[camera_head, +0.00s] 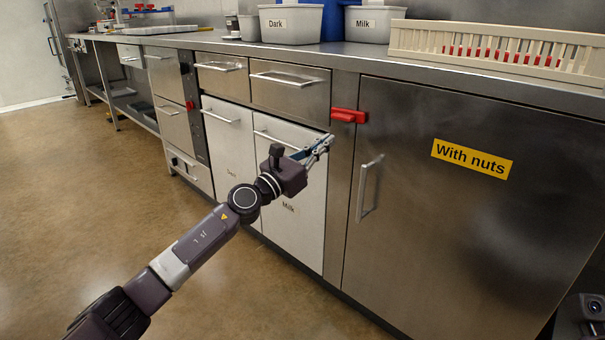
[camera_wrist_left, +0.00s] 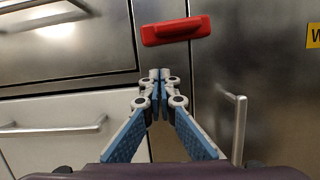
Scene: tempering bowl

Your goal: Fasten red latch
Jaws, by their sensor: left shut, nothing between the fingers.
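The red latch (camera_head: 349,116) is a small bar at the upper left corner of the steel cabinet door (camera_head: 450,210) labelled "With nuts". In the left wrist view the latch (camera_wrist_left: 176,30) lies nearly level, slightly tilted, across the seam between the door and the panel on its left. My left gripper (camera_head: 328,141) is below and a little left of the latch in the head view, apart from it. In the left wrist view the left gripper (camera_wrist_left: 155,76) has its fingertips together and empty, just below the latch.
The door's vertical handle (camera_head: 367,187) sticks out below the latch. Drawers with bar handles (camera_head: 288,79) lie to the left. The worktop above holds a beige rack (camera_head: 490,42) and tubs marked "Dark" (camera_head: 290,24) and "Milk" (camera_head: 372,24). The floor (camera_head: 120,190) is clear.

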